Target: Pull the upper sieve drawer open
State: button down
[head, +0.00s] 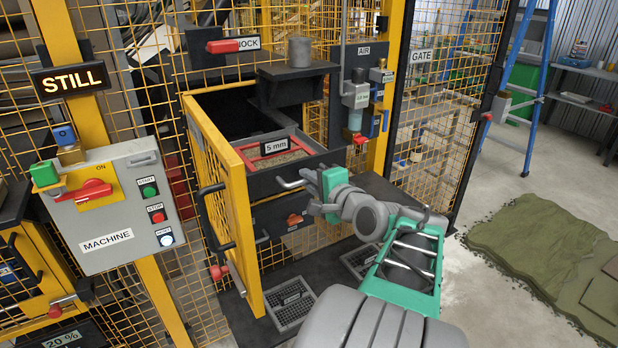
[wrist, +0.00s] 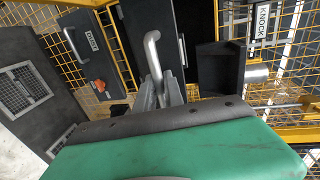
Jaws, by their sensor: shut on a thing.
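The upper sieve drawer (head: 318,163) stands partly out of the machine, with its top uncovered. Inside it is a red-framed sieve (head: 262,161) marked "5 mm", with brownish material in it. My gripper (head: 312,184) is at the drawer's front and is shut on its grey bar handle (head: 289,184). In the wrist view the handle (wrist: 153,50) rises from between my two fingers (wrist: 160,95). The fingertips' exact contact is partly hidden by the handle and my green gripper body.
A yellow mesh door (head: 232,215) stands open left of the drawer. A lower drawer (head: 275,217) with a red knob is below. A black bracket (head: 290,82) with a grey cylinder is above.

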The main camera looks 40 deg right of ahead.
jog(key=shift+s+f, duration=0.1)
jog(key=c, duration=1.5)
grip_release()
jog(key=shift+o, duration=0.2)
jog(key=v, duration=0.8)
jog(key=shift+b, duration=0.35)
